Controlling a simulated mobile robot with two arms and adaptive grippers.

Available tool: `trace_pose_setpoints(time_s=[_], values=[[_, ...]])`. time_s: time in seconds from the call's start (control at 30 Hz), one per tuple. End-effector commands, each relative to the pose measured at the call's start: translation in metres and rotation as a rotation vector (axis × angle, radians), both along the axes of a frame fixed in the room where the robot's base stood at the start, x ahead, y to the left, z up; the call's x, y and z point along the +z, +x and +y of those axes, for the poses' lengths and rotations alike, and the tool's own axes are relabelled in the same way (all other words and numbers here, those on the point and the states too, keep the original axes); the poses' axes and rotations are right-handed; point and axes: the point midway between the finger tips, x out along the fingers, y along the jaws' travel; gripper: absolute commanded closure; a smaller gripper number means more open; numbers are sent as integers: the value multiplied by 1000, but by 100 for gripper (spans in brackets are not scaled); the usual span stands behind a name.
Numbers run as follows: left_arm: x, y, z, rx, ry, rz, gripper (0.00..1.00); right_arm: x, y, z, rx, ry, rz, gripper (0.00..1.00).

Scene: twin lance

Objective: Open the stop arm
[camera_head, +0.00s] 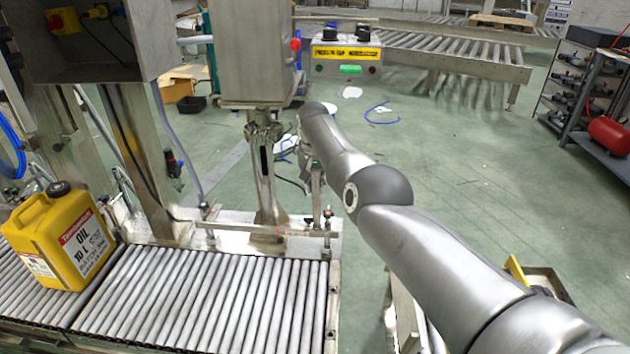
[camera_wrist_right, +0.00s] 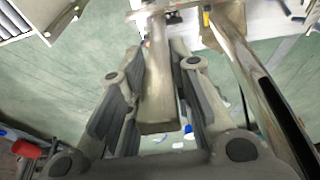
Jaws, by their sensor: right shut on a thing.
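The stop arm appears to be the thin metal bar (camera_head: 265,230) lying level across the far end of the roller conveyor, with a flat upright metal handle (camera_head: 316,198) near its right end. My right gripper (camera_head: 308,165) is at the top of that handle, partly hidden by my own forearm. In the right wrist view its two dark-padded fingers (camera_wrist_right: 157,60) are shut around the flat metal handle (camera_wrist_right: 158,88), which lies between them. My left gripper is not in view.
A yellow oil jug (camera_head: 62,240) stands on the rollers (camera_head: 205,300) at left. A steel post (camera_head: 265,185) rises just behind the bar, under a metal box (camera_head: 255,50). A control box (camera_head: 346,55) is beyond. Green floor (camera_head: 450,160) is open at right.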

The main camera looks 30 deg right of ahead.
Motion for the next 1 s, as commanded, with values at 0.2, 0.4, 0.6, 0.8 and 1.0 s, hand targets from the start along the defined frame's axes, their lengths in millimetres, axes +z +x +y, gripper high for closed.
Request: trace_pose_setpoints(time_s=[0.2, 0.4, 0.6, 0.8, 1.0], values=[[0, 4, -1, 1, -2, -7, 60, 0, -1, -1, -2, 1, 5, 100], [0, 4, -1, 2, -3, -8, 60, 0, -1, -1, -1, 2, 6, 100], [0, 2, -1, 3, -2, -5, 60, 0, -1, -1, -1, 2, 6, 71], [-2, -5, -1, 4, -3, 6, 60, 0, -1, -1, 0, 3, 6, 57], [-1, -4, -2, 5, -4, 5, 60, 0, -1, 0, 0, 4, 6, 57]])
